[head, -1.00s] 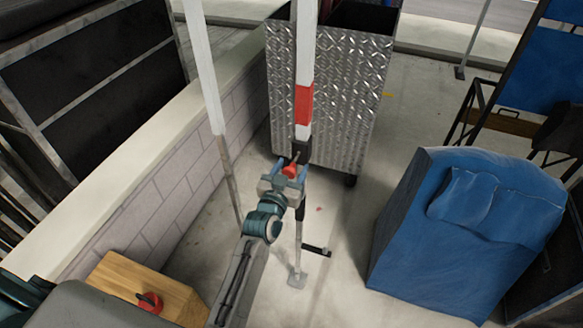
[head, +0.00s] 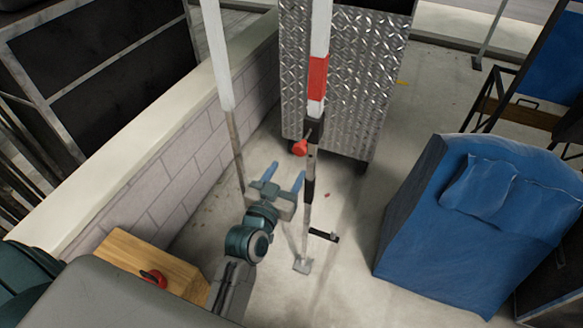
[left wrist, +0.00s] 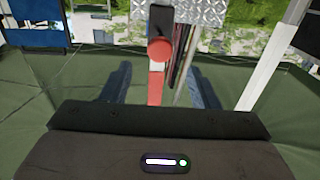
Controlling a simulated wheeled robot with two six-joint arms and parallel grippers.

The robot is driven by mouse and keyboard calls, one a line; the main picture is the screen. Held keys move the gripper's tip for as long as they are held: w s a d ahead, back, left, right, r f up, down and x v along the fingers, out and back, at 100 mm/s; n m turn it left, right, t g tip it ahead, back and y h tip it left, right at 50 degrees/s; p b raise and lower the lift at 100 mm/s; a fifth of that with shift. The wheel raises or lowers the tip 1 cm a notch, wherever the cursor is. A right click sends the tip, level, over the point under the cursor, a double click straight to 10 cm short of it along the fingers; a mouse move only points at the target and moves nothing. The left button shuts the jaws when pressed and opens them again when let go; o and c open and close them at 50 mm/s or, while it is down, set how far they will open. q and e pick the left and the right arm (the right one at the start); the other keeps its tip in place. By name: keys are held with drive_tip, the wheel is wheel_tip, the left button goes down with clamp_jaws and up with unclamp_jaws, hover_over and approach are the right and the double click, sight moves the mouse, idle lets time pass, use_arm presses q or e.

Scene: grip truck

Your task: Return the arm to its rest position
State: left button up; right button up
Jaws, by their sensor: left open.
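My left gripper (head: 284,177) is open and empty in the head view, its two blue fingers pointing away from me. It is left of and below a red knob (head: 300,148) on a black clamp of an upright red and white pole (head: 318,78). The gripper and knob look apart. The left wrist view also shows the open left gripper (left wrist: 160,86), with the red knob (left wrist: 160,50) beyond the fingers. My left arm reaches in from the lower left. My right gripper is not in view.
A wooden block (head: 150,262) with a red knob stands at the lower left, beside a low brick wall (head: 150,175). A second white pole (head: 217,60) is left of the gripper. A metal-plated cart (head: 345,85) is behind. A blue covered object (head: 450,220) is at right.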

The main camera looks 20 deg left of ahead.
use_arm(q)
drive_tip(key=shift+s, duration=0.2)
idle(0.4)
drive_tip(key=s+a+f+g, duration=0.1)
drive_tip(key=s+f+g, duration=0.2)
drive_tip(key=f, duration=1)
drive_tip(key=s+f+g, duration=0.3)
drive_tip(key=f, duration=1.1)
drive_tip(key=s+a+f+g, duration=0.1)
drive_tip(key=s+f+g, duration=0.15)
drive_tip(key=f, duration=1.05)
drive_tip(key=s+a+f+g+b, duration=0.1)
drive_tip(key=s+a+f+g, duration=0.25)
drive_tip(key=s+f, duration=1.05)
drive_tip(key=s+a+f+g, duration=0.1)
drive_tip(key=s+a+f, duration=0.1)
drive_tip(key=s, duration=0.5)
drive_tip(key=s+a+f+g+y, duration=0.1)
drive_tip(key=s+a+f+g, duration=0.1)
drive_tip(key=s+f, duration=0.2)
drive_tip(key=s+a+f+g, duration=0.1)
drive_tip(key=s+a+f, duration=0.1)
drive_tip(key=s, duration=0.8)
drive_tip(key=shift+f+g, duration=0.4)
drive_tip(key=shift+f, duration=0.15)
